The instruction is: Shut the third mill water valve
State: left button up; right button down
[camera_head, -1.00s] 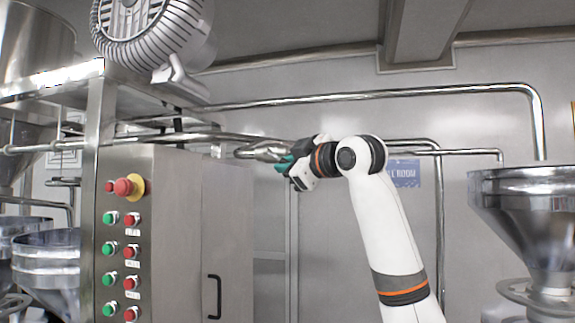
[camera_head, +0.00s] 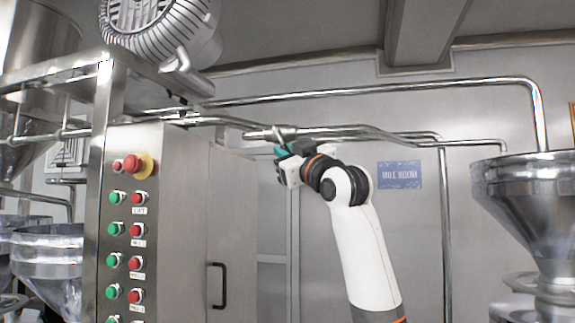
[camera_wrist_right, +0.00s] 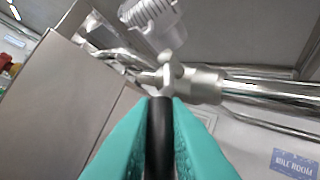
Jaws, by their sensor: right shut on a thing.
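The valve is a silver fitting on the steel pipe; its body shows in the head view (camera_head: 270,133) and the wrist view (camera_wrist_right: 203,85). Its black handle (camera_wrist_right: 160,135) runs from the valve's silver stem down between my teal fingertips. My right gripper (camera_head: 284,150) is just below the valve body, with the arm coming up from the lower right. In the wrist view the right gripper (camera_wrist_right: 160,140) is shut on the black handle. The handle is hidden by the fingers in the head view. My left gripper is not in view.
A steel control cabinet (camera_head: 180,230) with red and green buttons stands left of the arm. A motor (camera_head: 160,25) hangs above it. A steel hopper (camera_head: 535,190) is at the right. Pipes run along the wall by a blue mill room sign (camera_head: 400,175). Space between arm and hopper is free.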

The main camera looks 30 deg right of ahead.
jog(key=shift+w+a+f+m+t+h+b, duration=0.15)
jog(key=shift+w+a+m+t+h+b, duration=0.25)
jog(key=shift+m+h, duration=0.8)
jog(key=shift+w+a+f+m+t+h+b, duration=0.1)
jog(key=shift+w+a+m+t+h+b, duration=0.35)
jog(key=shift+m+h, duration=0.75)
jog(key=shift+w+a+f+m+t+h+b, duration=0.2)
jog(key=shift+m+t+h+b, duration=0.55)
jog(key=shift+m, duration=0.75)
jog(key=shift+d+r+m+h, duration=0.1)
jog(key=shift+m+h, duration=0.2)
jog(key=shift+h, duration=0.05)
jog(key=c, duration=1.4)
grip_release()
jog(key=shift+w, duration=0.1)
jog(key=shift+c, duration=0.2)
